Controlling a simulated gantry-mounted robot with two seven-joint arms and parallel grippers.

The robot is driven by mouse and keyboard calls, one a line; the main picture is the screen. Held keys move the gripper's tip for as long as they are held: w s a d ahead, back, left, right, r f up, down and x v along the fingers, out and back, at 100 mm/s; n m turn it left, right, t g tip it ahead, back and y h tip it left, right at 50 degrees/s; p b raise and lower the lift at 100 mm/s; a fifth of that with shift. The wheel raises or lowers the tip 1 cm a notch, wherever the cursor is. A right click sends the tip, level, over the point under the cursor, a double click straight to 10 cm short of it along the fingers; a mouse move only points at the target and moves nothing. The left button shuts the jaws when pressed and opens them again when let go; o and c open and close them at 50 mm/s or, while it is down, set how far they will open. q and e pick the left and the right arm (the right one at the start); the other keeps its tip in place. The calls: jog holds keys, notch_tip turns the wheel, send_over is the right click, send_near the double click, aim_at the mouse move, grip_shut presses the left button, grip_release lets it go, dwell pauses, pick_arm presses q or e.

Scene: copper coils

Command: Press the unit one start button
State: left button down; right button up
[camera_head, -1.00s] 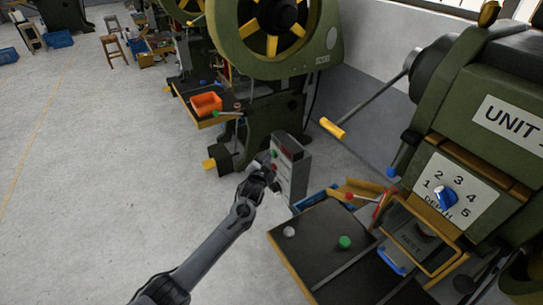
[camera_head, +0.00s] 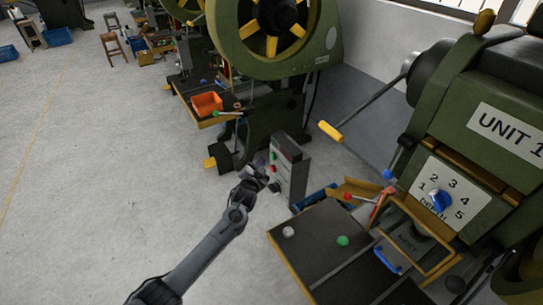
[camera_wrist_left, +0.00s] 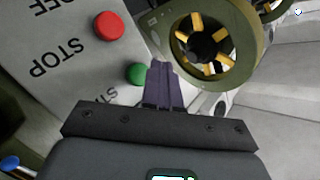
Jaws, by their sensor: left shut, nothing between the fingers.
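A grey control box (camera_head: 291,170) stands left of the press marked UNIT 1 (camera_head: 505,130). In the left wrist view its pale panel (camera_wrist_left: 75,60) appears upside down, with a red button (camera_wrist_left: 109,26) beside STOP lettering and a green button (camera_wrist_left: 136,74) beside partly hidden START lettering. My left gripper (camera_head: 263,171) is at the box's button face, shut and empty. In the left wrist view its closed fingertips (camera_wrist_left: 163,66) lie just right of the green button and overlap its edge. I cannot tell whether they touch it. My right gripper is not in view.
A dark work table (camera_head: 318,240) with a white knob (camera_head: 289,231) and a green knob (camera_head: 343,241) lies right of my left arm. A yellow-handled lever (camera_head: 331,131) juts out behind the box. Open floor (camera_head: 120,170) lies to the left.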

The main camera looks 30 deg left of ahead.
pick_arm(q)
jog(key=s+p, duration=0.1)
jog(key=s+a, duration=0.1)
jog(key=s+p, duration=0.1)
jog(key=shift+s+a+p, duration=0.25)
jog(key=shift+a+p, duration=0.05)
jog(key=shift+a, duration=0.05)
dwell(0.6)
